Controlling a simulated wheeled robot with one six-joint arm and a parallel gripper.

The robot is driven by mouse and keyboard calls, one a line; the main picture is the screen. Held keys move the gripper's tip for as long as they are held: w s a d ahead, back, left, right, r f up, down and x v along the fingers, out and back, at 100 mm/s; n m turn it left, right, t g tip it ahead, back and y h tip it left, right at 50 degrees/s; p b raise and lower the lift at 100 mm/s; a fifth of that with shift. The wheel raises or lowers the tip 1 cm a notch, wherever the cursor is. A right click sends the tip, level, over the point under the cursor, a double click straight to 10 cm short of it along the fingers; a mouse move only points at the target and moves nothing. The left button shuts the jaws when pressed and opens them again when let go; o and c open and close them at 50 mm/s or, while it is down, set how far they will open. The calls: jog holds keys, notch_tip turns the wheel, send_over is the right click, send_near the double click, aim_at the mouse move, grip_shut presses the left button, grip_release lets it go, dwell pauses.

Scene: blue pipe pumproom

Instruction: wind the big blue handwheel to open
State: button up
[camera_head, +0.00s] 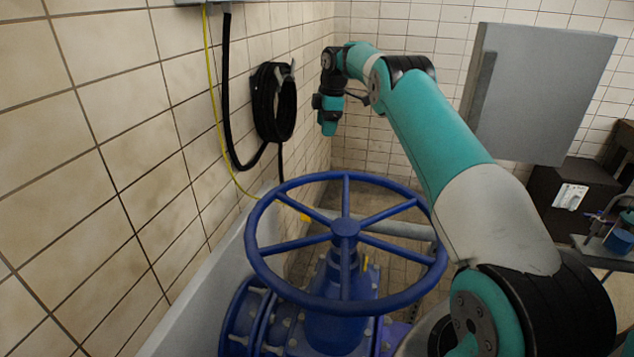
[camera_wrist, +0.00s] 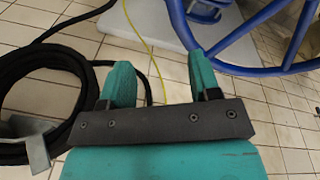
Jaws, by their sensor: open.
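The big blue handwheel (camera_head: 345,227) lies nearly level on top of a blue valve body (camera_head: 335,321) in the head view. It has several spokes meeting at a central hub. Its rim also shows at the top right of the wrist view (camera_wrist: 262,70). My gripper (camera_head: 329,120) is above and beyond the wheel, near the left wall, apart from it. In the wrist view my gripper (camera_wrist: 160,80) is open with its two teal fingers spread and nothing between them.
A coiled black hose (camera_head: 274,103) hangs on the tiled left wall, close beside my gripper. A yellow cable (camera_head: 216,110) runs down that wall. A grey cabinet (camera_head: 537,92) is on the back wall. A grey pipe (camera_head: 385,229) passes behind the wheel.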

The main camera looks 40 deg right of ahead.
aim_at(314, 174)
jog(key=a+h+b, duration=0.1)
jog(key=a+b, duration=0.3)
jog(key=shift+g, duration=0.4)
jog(key=f+p, duration=0.1)
jog(key=f, duration=0.4)
jog(key=f+p, duration=0.1)
jog(key=f, duration=0.4)
jog(key=f+p, duration=0.2)
jog(key=f, duration=0.4)
jog(key=shift+w+f, duration=0.1)
jog(key=shift+w, duration=0.15)
jog(key=shift+c, duration=0.2)
grip_shut()
